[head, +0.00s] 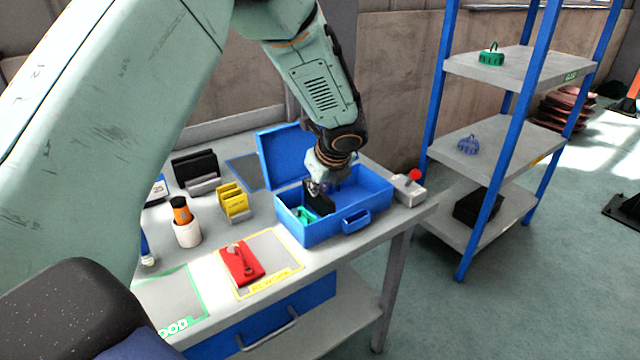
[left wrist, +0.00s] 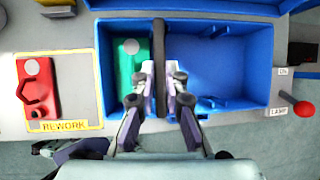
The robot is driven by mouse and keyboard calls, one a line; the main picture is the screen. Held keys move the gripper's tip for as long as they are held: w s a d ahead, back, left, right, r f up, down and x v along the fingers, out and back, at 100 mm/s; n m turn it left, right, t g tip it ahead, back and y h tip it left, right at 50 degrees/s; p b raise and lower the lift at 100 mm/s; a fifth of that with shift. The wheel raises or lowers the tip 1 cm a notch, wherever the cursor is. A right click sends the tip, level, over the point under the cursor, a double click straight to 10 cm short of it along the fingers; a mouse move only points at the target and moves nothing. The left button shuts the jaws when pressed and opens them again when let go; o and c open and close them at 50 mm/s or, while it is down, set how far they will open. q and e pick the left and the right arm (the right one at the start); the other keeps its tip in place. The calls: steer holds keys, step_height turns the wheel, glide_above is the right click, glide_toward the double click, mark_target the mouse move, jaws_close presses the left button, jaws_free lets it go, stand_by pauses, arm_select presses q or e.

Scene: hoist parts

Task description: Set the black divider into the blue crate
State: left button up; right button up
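The blue crate (head: 322,233) stands open on the table, its lid (head: 280,155) tilted up behind it. The black divider (head: 318,200) is upright inside the crate, between my left gripper's fingers. In the left wrist view the divider (left wrist: 160,50) runs across the crate (left wrist: 268,65) between its long walls, beside a green part (left wrist: 128,62) in the left section. My left gripper (left wrist: 160,75) is shut on the divider, one finger on each face. The right section looks empty. The divider's lower edge is hidden, so I cannot tell if it touches the floor.
A red-knobbed lamp switch box (head: 408,190) stands close to the crate's right end. A red part (head: 242,264) lies on the rework mat at front left. Yellow plates (head: 233,202), black plates (head: 195,166) and a white cup (head: 187,234) stand left. A shelf rack (head: 480,135) is at right.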

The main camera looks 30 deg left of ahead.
arm_select(q)
steer(key=o, duration=0.4)
steer(key=shift+s+a+f, duration=0.2)
steer(key=shift+s+f, duration=0.15)
steer(key=shift+f, duration=0.25)
steer(key=shift+o, duration=1.2)
steer(key=shift+d+r, duration=0.15)
steer(key=shift+r, duration=0.1)
steer(key=shift+o, duration=1.4)
steer(key=shift+w, duration=0.2)
